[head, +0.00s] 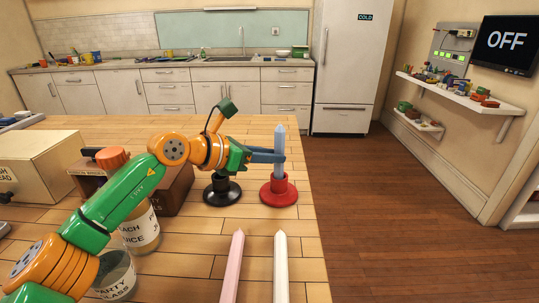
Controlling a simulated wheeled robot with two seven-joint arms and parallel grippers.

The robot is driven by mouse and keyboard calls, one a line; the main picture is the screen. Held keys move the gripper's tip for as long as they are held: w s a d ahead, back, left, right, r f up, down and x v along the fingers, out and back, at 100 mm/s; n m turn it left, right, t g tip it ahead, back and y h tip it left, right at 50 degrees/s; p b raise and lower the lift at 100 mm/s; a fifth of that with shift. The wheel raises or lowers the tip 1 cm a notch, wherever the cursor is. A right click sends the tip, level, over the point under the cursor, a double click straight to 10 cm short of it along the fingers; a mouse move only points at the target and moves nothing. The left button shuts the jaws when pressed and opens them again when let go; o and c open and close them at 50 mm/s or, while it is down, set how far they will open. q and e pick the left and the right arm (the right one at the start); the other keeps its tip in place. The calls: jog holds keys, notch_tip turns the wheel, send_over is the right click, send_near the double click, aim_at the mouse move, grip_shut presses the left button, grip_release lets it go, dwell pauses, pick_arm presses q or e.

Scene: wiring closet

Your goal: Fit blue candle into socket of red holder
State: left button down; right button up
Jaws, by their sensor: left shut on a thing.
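The blue candle (279,139) stands upright, directly over the red holder (278,194) near the table's right edge. My left gripper (276,156) is shut on the blue candle around its middle, reaching in from the left. The candle's lower end meets the top of the red holder's socket in the picture. I cannot tell whether it is inside the socket or just above it. My right gripper is not in view.
A black holder (221,192) stands just left of the red one. A pink candle (232,268) and a white candle (281,268) are in front. Jars (140,232) and a brown box (172,193) crowd the left. The wooden table (300,215) ends just right of the red holder.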

pick_arm(q)
jog(key=c, duration=0.6)
grip_release()
jog(key=shift+s+r, duration=0.25)
jog(key=shift+r, duration=0.05)
jog(key=shift+a, duration=0.1)
jog(key=b+v, duration=0.1)
jog(key=v, duration=0.4)
jog(key=shift+b, duration=0.35)
jog(key=b+v, duration=0.1)
jog(key=v, duration=0.6)
jog(key=shift+b, duration=0.3)
